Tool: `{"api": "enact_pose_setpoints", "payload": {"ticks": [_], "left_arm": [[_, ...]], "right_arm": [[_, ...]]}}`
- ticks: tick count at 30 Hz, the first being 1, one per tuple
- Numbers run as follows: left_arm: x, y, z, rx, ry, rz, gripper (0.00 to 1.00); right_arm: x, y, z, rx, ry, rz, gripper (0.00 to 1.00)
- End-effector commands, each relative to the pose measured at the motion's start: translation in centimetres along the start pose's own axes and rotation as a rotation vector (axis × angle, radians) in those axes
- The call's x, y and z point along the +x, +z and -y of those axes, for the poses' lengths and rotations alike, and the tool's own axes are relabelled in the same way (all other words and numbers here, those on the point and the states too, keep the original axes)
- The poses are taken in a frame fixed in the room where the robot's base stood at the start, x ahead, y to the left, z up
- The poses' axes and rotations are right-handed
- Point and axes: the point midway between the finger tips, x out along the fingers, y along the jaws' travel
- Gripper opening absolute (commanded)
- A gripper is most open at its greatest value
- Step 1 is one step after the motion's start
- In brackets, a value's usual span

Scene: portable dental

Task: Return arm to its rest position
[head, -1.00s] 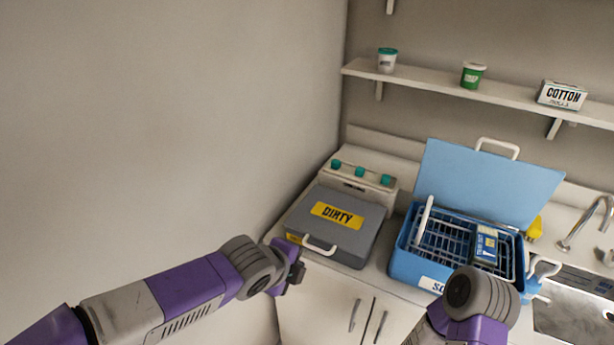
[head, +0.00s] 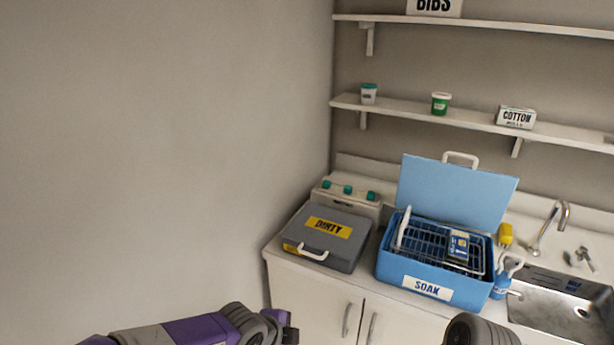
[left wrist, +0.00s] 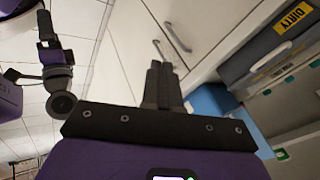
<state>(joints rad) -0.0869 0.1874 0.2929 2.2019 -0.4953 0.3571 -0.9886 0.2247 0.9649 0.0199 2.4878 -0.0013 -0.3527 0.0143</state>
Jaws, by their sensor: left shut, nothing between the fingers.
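My left gripper (head: 285,325) is at the bottom edge of the head view, below and in front of the counter, apart from everything. In the left wrist view its dark fingers (left wrist: 160,80) are together and empty, in front of the white cabinet doors. Of my right arm, only a rounded grey joint (head: 480,331) shows at the bottom of the head view. A purple and dark part of my other arm (left wrist: 57,75) appears at the left of the left wrist view. I cannot make out its jaws.
A shut grey box marked DIRTY (head: 350,255) and an open blue SOAK box (head: 400,268) with a wire basket stand on the counter. A bare wall (head: 160,150) is left.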

Motion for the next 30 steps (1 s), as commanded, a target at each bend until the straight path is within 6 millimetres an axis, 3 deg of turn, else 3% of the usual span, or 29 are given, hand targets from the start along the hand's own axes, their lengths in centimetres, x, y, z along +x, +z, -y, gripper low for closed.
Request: {"api": "enact_pose_setpoints", "payload": {"ticks": [5,8,12,15,18,22,25,30], "left_arm": [[5.2,2.1,-4.0,-0.330,0.105,-0.029,0.00],[8.5,3.8,-7.4,-0.591,0.176,-0.025,0.00],[13.2,6.7,-14.4,-1.070,0.277,0.041,0.00],[15.5,8.6,-19.6,-1.402,0.319,0.131,0.00],[16.7,10.1,-24.2,-1.668,0.332,0.231,0.00],[17.2,11.2,-28.1,-1.885,0.324,0.333,0.00],[17.3,11.6,-29.5,-1.962,0.313,0.373,0.00],[17.3,11.7,-29.8,-1.984,0.308,0.383,0.00]], "right_arm": [[0.0,0.1,0.0,0.000,0.000,0.003,0.88],[0.0,0.1,0.0,0.000,0.000,0.003,0.88],[0.0,0.1,0.0,0.000,0.000,0.003,0.88],[0.0,0.1,0.0,0.000,0.000,0.003,0.88],[0.0,0.1,0.0,0.000,0.000,0.003,0.88],[0.0,0.1,0.0,0.000,0.000,0.003,0.88],[0.0,0.1,0.0,0.000,0.000,0.003,0.88],[0.0,0.1,0.0,0.000,0.000,0.003,0.88]]}}
